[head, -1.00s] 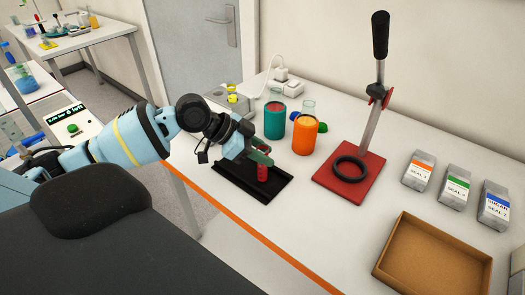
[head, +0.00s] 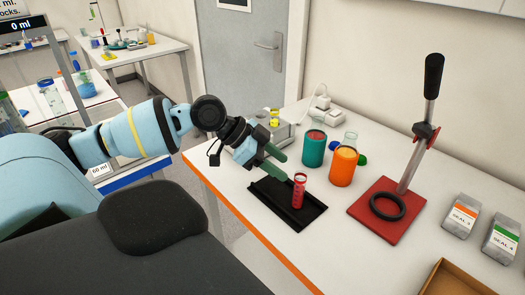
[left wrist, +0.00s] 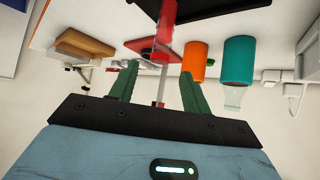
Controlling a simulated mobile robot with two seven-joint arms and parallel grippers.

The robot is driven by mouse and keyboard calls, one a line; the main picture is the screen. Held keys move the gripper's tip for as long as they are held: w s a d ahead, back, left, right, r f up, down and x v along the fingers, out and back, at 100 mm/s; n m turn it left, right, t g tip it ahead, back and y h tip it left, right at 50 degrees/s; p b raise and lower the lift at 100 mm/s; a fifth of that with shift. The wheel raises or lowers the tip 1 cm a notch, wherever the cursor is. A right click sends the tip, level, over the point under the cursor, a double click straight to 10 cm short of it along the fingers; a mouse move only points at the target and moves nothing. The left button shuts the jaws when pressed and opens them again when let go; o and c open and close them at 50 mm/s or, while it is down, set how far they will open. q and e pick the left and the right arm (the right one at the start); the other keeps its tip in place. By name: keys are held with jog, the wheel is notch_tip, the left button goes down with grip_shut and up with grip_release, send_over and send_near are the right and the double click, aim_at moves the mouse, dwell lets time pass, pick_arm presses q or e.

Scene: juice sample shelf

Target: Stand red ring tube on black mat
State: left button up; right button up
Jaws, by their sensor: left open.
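The red ring tube (head: 298,193), filled with red and clear near its top, stands upright on the black mat (head: 268,197), toward the mat's right part. In the head view my left gripper (head: 278,163), with green fingers, is open just behind and left of the tube's top, apart from it. In the left wrist view, which is upside down, the open fingers (left wrist: 158,74) have nothing gripped between them. The tube (left wrist: 166,18) shows beyond them at the top, against the dark mat (left wrist: 205,9). My right gripper is not in view.
A teal cup (head: 314,149) and an orange cup (head: 342,167) stand behind the mat. A press with a red base (head: 365,213) and tall black handle stands to the right, a black ring on its base. Seal boxes (head: 461,214) and a cardboard tray (head: 447,281) are farther right.

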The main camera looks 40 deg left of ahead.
pick_arm(q)
jog(key=p+v, duration=0.1)
jog(key=v, duration=0.3)
jog(key=shift+r+p, duration=0.25)
jog(key=shift+p, duration=0.15)
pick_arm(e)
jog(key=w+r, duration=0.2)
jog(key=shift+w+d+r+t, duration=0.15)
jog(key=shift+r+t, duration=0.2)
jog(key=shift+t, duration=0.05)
pick_arm(q)
jog(key=shift+s, duration=0.1)
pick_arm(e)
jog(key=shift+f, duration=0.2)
pick_arm(q)
jog(key=shift+a, duration=0.1)
